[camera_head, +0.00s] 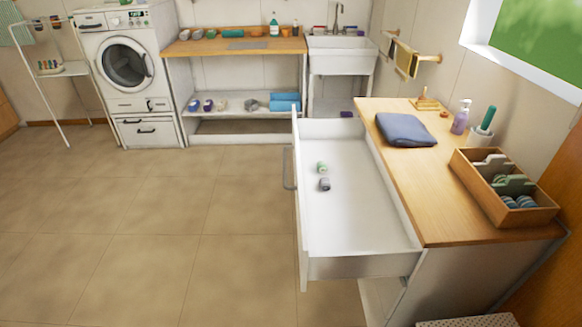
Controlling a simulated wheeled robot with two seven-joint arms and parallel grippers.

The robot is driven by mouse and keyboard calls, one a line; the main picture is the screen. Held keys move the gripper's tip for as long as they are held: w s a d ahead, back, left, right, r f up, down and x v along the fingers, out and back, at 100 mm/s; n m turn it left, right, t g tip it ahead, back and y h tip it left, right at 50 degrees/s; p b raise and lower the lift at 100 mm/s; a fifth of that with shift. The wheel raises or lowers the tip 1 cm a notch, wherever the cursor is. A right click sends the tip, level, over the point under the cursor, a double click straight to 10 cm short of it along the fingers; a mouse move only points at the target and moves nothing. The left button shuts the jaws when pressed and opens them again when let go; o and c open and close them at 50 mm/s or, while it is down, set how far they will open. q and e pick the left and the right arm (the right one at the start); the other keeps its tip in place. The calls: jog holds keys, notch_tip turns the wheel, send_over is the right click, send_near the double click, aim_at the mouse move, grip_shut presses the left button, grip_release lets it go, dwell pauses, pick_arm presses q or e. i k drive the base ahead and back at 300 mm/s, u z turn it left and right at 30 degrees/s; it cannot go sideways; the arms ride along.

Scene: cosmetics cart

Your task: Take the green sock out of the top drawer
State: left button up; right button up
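The top drawer (350,226) is pulled out to the left from the wood-topped cabinet (448,200). It is white inside, with a metal handle (289,168) on its front. A small rolled green sock (321,167) lies on the drawer floor, towards the front panel. A dark grey rolled sock (324,184) lies just beside it, on the near side. The rest of the drawer floor is bare. Neither of my grippers is in view.
On the cabinet top are a folded blue cloth (405,130), a purple pump bottle (461,117), a cup with a green item (483,128) and a divided wooden box (503,187). The tiled floor (180,225) left of the drawer is clear.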

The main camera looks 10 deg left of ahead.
aim_at(321, 165)
jog(key=u, duration=1.55)
jog(key=i, duration=3.15)
jog(key=z, duration=2.95)
jog(key=i, duration=0.45)
jog(key=z, duration=0.05)
